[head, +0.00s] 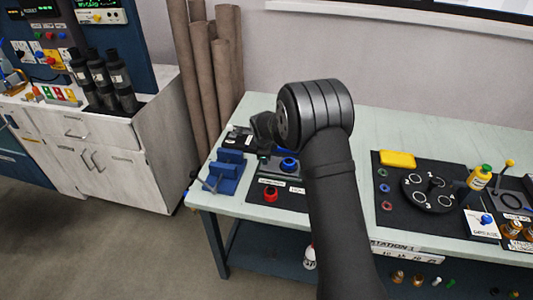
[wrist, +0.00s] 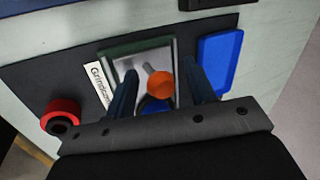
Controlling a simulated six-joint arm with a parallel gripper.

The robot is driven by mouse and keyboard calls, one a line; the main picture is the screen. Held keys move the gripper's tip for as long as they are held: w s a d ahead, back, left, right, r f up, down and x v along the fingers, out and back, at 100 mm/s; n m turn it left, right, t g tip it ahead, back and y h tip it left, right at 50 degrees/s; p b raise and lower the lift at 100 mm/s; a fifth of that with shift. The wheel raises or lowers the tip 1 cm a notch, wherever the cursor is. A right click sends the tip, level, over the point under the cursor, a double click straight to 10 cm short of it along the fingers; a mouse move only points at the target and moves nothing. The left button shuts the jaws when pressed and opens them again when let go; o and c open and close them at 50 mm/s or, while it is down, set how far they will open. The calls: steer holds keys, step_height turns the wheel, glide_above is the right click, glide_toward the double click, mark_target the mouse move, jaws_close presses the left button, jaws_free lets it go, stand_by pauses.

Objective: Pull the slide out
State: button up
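An orange ball knob (wrist: 160,84) on a thin grey rod stands over a shiny metal plate with a dark green frame (wrist: 140,48) in the wrist view. I cannot tell for sure which part is the slide. My gripper (wrist: 160,66) is open, with one dark blue finger on each side of the knob and a visible gap to both. A blue round part (wrist: 155,106) shows behind the knob, partly hidden. In the head view my arm hides the gripper's fingers and the orange knob.
A red knob (wrist: 62,115) and a partly hidden white label (wrist: 98,85) lie left of the frame. A blue block (wrist: 219,60) lies close to the right finger. In the head view, a blue fixture (head: 226,172) stands at the table's left end; a black panel (head: 405,212) lies right.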

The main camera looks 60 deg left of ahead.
steer(key=v, duration=1.7)
steer(key=shift+r, duration=0.2)
steer(key=x, duration=1.7)
steer(key=shift+w+f, duration=0.1)
steer(key=shift+f, duration=0.15)
steer(key=shift+d+r, duration=0.1)
steer(key=shift+r, duration=0.05)
